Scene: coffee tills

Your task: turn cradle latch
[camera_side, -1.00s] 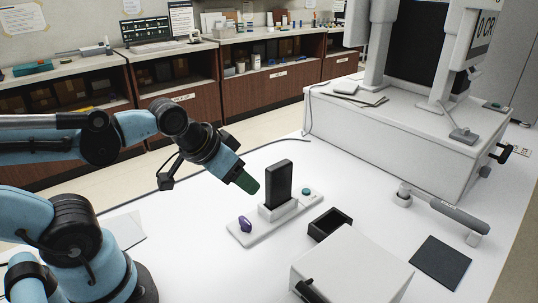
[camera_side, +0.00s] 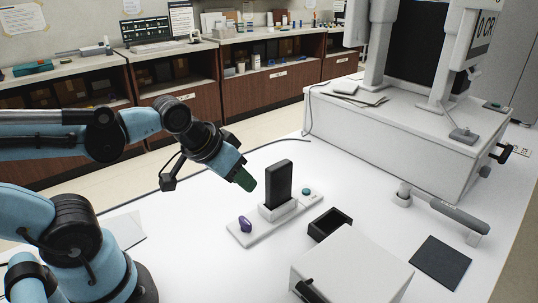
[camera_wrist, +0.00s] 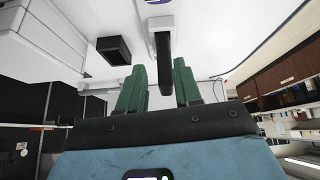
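A white cradle base (camera_side: 242,236) lies on the white table and holds a black upright slab (camera_side: 278,184). A purple knob (camera_side: 245,224) sits on the base's near left end, and a teal round button (camera_side: 306,191) on its far right end. I cannot tell for sure which part is the latch; the purple knob looks likeliest. My gripper (camera_side: 246,183) hangs in the air left of the slab, above the table. In the wrist view its green fingers (camera_wrist: 160,82) are apart and empty. The slab (camera_wrist: 164,57) shows beyond them, with part of the purple knob (camera_wrist: 175,2) at the top edge.
A small open black box (camera_side: 330,224) stands right of the cradle, behind a white sloped box (camera_side: 350,268). A handle bar (camera_side: 450,212) and dark mat (camera_side: 440,262) lie further right. A large white machine (camera_side: 410,142) fills the back right. The table left of the cradle is mostly clear.

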